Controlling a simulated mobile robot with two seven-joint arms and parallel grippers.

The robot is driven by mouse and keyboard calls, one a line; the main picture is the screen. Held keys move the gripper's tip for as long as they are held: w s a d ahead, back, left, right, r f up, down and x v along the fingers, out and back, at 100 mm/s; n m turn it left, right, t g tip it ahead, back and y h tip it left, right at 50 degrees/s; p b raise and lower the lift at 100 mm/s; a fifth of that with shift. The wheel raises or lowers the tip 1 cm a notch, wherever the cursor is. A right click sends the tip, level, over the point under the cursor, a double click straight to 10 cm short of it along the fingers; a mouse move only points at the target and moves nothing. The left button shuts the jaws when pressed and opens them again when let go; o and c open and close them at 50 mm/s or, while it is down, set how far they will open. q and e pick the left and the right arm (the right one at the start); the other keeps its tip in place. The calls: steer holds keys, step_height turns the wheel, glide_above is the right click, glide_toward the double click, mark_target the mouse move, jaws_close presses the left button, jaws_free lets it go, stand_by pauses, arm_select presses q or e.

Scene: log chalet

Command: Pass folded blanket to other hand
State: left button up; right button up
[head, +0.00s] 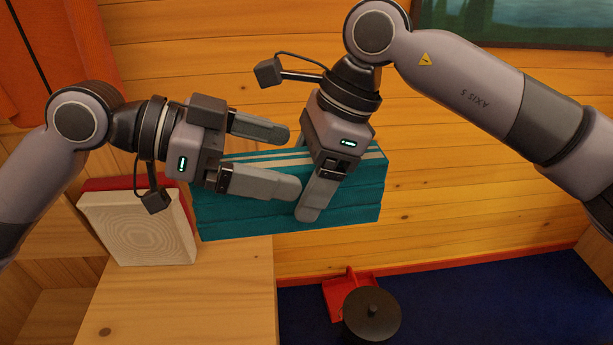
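The folded blanket (352,199), teal with pale stripes along its top, is held up in the middle of the head view, above and behind the wooden surface. My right gripper (312,190) comes down over it from above and is shut on it. One finger lies across its front face; the other is hidden behind. My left gripper (283,160) reaches in from the left with its fingers spread apart. Its lower finger overlaps the blanket's front, and its upper finger shows clear above the blanket's back edge. Whether the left fingers touch the blanket is hard to tell.
A wooden surface (190,300) lies below left, with a cream carved block (145,225) and something red (140,183) behind it. A red dustpan-like object (338,290) and a dark round object (371,316) are over the blue floor (480,305). A log wall stands behind.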

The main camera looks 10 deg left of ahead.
arm_select(q)
steer(key=shift+a, duration=0.15)
steer(key=shift+a, duration=0.25)
steer(key=v, duration=1.1)
steer(key=w+a+f+n+t, duration=0.2)
steer(key=w+n+t, duration=0.35)
steer(key=w, duration=0.35)
step_height(320, 180, down, 8)
steer(key=w+n+t+y, duration=0.1)
steer(key=w+n+y, duration=0.1)
steer(key=w+n, duration=0.1)
step_height(320, 180, down, 17)
steer(key=s+n+t+y, duration=0.2)
steer(key=s+n+y, duration=0.1)
steer(key=y, duration=0.1)
steer(key=s+d+f+g+y, duration=0.1)
steer(key=s+f+y, duration=0.3)
steer(key=s+f, duration=1.4)
steer(key=shift+f+n+g+y, duration=0.4)
steer(key=shift+n+g, duration=0.05)
